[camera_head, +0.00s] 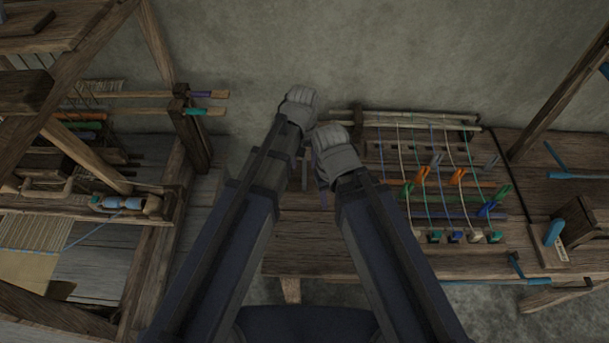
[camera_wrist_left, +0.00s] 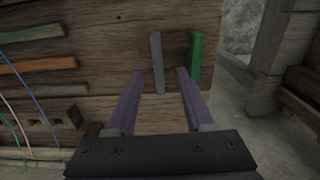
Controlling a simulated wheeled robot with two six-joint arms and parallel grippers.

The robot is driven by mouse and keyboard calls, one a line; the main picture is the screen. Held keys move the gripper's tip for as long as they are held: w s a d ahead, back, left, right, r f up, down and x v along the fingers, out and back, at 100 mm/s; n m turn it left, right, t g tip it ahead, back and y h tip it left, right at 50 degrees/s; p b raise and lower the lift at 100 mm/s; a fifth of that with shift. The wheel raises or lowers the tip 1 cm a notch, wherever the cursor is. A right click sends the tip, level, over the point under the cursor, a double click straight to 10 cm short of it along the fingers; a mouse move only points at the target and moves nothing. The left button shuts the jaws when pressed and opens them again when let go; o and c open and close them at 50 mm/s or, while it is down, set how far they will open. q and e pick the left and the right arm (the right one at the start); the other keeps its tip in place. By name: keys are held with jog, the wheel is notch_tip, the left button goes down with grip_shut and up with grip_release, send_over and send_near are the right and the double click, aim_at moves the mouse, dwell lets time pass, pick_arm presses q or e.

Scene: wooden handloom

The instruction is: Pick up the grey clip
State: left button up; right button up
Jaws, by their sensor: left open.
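The grey clip (camera_wrist_left: 156,62) shows in the left wrist view as a narrow upright grey strip against brown wood. My left gripper (camera_wrist_left: 160,74) is open, its two purple fingers apart. The strip appears between the fingertips, nearer the left one; I cannot tell how far the fingers are from it. Nothing is held. In the head view my left gripper (camera_head: 300,108) is over the left end of the bench, and the grey clip is not clearly visible there.
A green strip (camera_wrist_left: 194,56) stands just right of the grey one. Several coloured rods lie at left in the wrist view. In the head view, cords with orange clips (camera_head: 458,177) and coloured ends cross the bench (camera_head: 330,262). The loom (camera_head: 165,215) stands left.

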aim_at(305, 170)
pick_arm(q)
jog(key=shift+w+d+f+b, duration=0.1)
jog(key=shift+d+f+b, duration=0.05)
jog(key=shift+f+b, duration=2.45)
pick_arm(e)
jog(key=shift+f, duration=2.65)
jog(key=shift+r, duration=0.1)
pick_arm(q)
grip_shut()
